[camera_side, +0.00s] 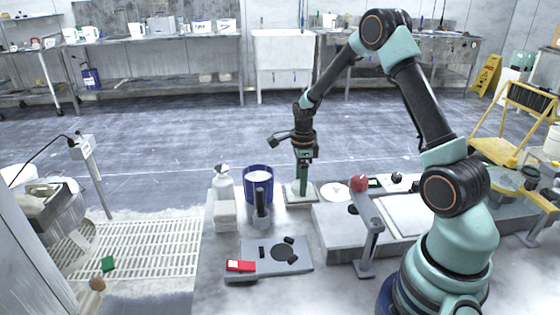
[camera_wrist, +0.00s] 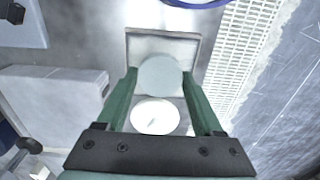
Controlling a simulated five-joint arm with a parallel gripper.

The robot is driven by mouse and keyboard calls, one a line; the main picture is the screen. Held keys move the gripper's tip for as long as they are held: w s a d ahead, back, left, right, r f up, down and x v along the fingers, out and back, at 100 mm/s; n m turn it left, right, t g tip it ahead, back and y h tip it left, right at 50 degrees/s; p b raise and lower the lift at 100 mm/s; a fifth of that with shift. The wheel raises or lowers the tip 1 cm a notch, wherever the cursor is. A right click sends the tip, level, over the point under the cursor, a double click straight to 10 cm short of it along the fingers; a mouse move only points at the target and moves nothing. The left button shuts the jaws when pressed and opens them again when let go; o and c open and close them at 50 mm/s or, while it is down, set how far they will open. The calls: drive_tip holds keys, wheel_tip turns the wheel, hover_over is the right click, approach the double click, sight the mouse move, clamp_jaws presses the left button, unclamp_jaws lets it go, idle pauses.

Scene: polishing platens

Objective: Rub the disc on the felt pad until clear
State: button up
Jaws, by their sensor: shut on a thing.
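My gripper (camera_side: 301,186) points straight down over the square pale felt pad (camera_side: 315,199), left of the grey block. In the wrist view its two green fingers (camera_wrist: 160,76) are shut on a round, pale grey-green disc (camera_wrist: 160,78). The disc lies over the near part of the felt pad (camera_wrist: 143,42), and the pad's far part shows bare. The disc is at or just above the pad; I cannot tell whether they touch. The disc's underside is hidden. In the side view the fingers hide most of the disc.
A white round plate (camera_side: 335,192) with a small mark lies beside the pad. A blue-rimmed bucket (camera_side: 258,187), a white bottle (camera_side: 222,185) and a dark-handled post (camera_side: 262,208) stand left. A red-knobbed lever stand (camera_side: 368,240) is at right.

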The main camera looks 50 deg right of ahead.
drive_tip(key=shift+f, duration=0.3)
drive_tip(key=o, duration=0.9)
drive_tip(key=shift+c, duration=0.2)
drive_tip(key=shift+r, duration=0.45)
clamp_jaws()
drive_tip(key=shift+r, duration=2)
